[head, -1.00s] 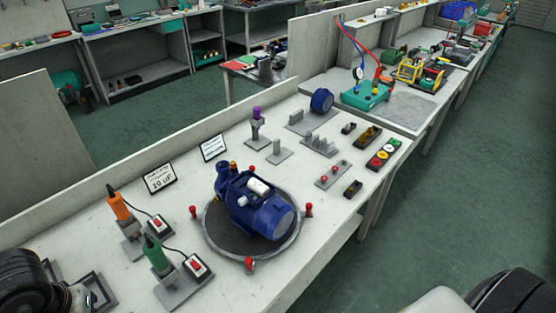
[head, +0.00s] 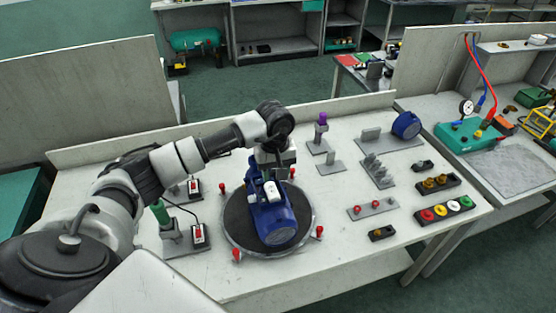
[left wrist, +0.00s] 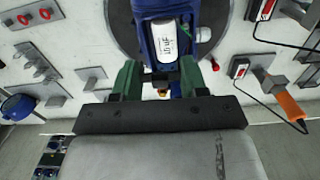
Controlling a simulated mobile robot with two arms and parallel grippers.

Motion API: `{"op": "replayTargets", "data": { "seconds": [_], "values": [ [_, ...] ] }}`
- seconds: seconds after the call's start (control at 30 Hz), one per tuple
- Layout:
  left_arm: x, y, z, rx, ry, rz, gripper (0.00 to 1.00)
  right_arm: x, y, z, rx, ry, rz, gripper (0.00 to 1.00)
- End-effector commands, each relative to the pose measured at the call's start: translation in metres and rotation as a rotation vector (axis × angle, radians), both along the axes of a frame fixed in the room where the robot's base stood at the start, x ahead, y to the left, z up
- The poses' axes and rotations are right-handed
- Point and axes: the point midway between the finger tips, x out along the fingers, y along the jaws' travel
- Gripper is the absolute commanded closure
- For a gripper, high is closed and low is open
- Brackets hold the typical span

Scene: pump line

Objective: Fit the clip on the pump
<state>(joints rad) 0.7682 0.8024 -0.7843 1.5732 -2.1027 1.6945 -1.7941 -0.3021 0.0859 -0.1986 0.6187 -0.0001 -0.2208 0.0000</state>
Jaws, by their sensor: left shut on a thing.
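The blue pump (head: 272,217) lies on a round dark turntable (head: 238,228) on the bench. A white labelled cylinder (head: 271,193) sits on top of the pump; it also shows in the left wrist view (left wrist: 164,42). My left gripper (head: 268,172) is over the far end of the pump, pointing down. In the left wrist view its green fingers (left wrist: 160,78) are on either side of a dark part by the cylinder's end. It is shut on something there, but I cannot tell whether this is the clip. The clip is not clearly seen. My right gripper is not in view.
Red knobs (head: 319,232) stand around the turntable's rim. Stands, a purple-topped post (head: 322,119) and a row of coloured buttons (head: 441,210) are on the right. The bench front is clear.

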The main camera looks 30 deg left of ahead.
Motion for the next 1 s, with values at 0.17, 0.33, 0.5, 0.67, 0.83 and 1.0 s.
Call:
{"op": "replayTargets", "data": {
  "seconds": [0.17,0.33,0.5,0.67,0.83,1.0],
  "values": [
    [0.005,0.010,-0.004,-0.002,0.007,0.054,0.78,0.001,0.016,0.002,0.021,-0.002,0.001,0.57],
    [0.004,0.010,-0.013,-0.002,0.007,0.051,0.78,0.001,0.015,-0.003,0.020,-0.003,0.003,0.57],
    [0.004,0.010,-0.027,-0.001,0.008,0.050,0.78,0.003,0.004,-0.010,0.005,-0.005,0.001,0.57],
    [0.004,0.009,-0.043,-0.002,0.007,0.050,0.78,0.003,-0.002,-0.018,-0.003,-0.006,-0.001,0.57],
    [0.004,0.010,-0.060,0.000,0.004,0.049,0.78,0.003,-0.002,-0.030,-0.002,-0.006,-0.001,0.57],
    [0.004,0.010,-0.067,0.000,0.006,0.049,0.78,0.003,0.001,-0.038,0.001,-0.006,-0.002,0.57]
  ]
}}
